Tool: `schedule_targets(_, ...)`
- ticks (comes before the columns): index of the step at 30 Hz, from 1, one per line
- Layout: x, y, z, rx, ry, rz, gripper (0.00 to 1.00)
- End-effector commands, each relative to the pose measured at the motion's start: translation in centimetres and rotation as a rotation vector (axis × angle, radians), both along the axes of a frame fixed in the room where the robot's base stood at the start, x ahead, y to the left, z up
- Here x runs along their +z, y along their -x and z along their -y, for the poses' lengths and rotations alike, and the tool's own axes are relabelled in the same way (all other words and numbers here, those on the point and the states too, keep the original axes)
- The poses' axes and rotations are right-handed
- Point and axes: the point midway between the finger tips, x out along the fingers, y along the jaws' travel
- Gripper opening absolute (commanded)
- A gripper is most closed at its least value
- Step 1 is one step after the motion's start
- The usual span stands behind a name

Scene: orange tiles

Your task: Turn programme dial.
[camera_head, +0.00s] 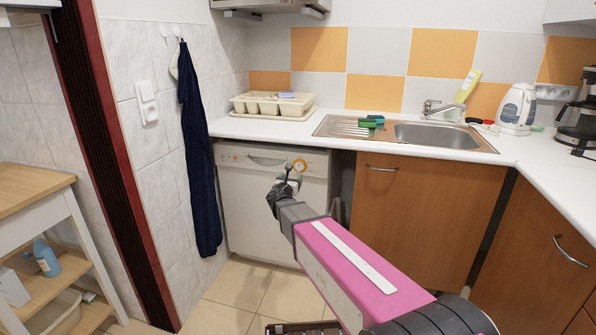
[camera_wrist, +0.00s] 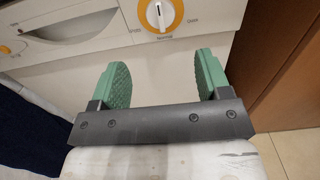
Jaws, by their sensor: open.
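The programme dial (camera_wrist: 160,14) is a white knob with a raised bar inside an orange ring, on the dishwasher's front panel. It shows at the top of the wrist view, cut off by the picture's edge. In the head view the dial (camera_head: 299,165) is at the right of the white dishwasher's (camera_head: 262,205) panel. My gripper (camera_wrist: 163,80) has two green pads, spread apart with nothing between them. In the wrist view the dial appears above the gap between the fingertips, not touched. In the head view my gripper (camera_head: 288,172) is in front of the panel, close to the dial.
The dishwasher's handle recess (camera_wrist: 75,22) is left of the dial. A dark blue towel (camera_head: 200,150) hangs at the left. A wooden cabinet (camera_head: 430,215) stands right of the dishwasher. The white counter (camera_head: 260,130) juts above the panel, holding a dish rack (camera_head: 272,105).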

Motion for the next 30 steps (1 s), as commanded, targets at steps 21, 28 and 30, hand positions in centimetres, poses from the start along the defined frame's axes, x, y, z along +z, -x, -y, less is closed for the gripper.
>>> schedule_targets(21, -0.1, -9.4, 3.4, -0.003, -0.005, 0.001, 0.70)
schedule_targets(28, 0.0, -10.0, 3.7, -0.003, -0.005, 0.001, 0.70)
schedule_targets(30, 0.0, -9.9, 3.7, -0.003, -0.005, 0.001, 0.70)
